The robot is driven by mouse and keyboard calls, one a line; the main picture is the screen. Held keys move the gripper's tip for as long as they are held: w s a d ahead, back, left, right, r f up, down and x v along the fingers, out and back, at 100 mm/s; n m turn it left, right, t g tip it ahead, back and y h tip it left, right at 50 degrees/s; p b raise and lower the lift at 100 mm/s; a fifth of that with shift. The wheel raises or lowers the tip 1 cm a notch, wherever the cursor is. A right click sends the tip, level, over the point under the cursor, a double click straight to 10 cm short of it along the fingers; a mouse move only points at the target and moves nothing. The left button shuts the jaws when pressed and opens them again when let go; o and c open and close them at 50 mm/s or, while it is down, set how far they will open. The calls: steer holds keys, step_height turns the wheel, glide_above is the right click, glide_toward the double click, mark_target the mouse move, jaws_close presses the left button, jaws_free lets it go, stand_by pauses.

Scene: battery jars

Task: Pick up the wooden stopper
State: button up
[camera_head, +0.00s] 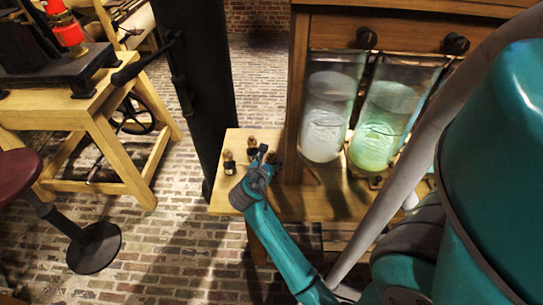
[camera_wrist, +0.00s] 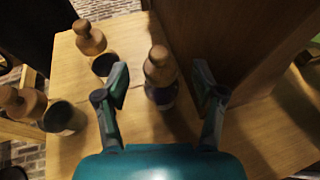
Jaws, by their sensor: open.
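A wooden stopper (camera_wrist: 158,66) with a round knob and wider base stands in the wrist view, over a small dark cylinder (camera_wrist: 161,96). My gripper (camera_wrist: 160,84) is open, with one finger on each side of it and a visible gap to both. I cannot tell how far in front of the fingertips it is. Two similar wooden stoppers show, one at upper left (camera_wrist: 90,38) and one at far left (camera_wrist: 22,103), each beside a dark or grey cylinder. In the head view my gripper (camera_head: 263,155) is over the small table's left end, partly hiding the stoppers.
The wooden table (camera_head: 225,200) also bears two glass jars, one with whitish liquid (camera_head: 326,125) and one with greenish liquid (camera_head: 380,130). A wooden cabinet wall (camera_wrist: 215,35) rises close to the right of the gripper. A dark column (camera_head: 205,90) stands just left of the table.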

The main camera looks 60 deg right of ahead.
steer(key=shift+w+d+f, duration=0.1)
steer(key=shift+d+f, duration=0.15)
steer(key=shift+d, duration=0.4)
steer(key=c, duration=0.9)
steer(key=shift+r, duration=0.1)
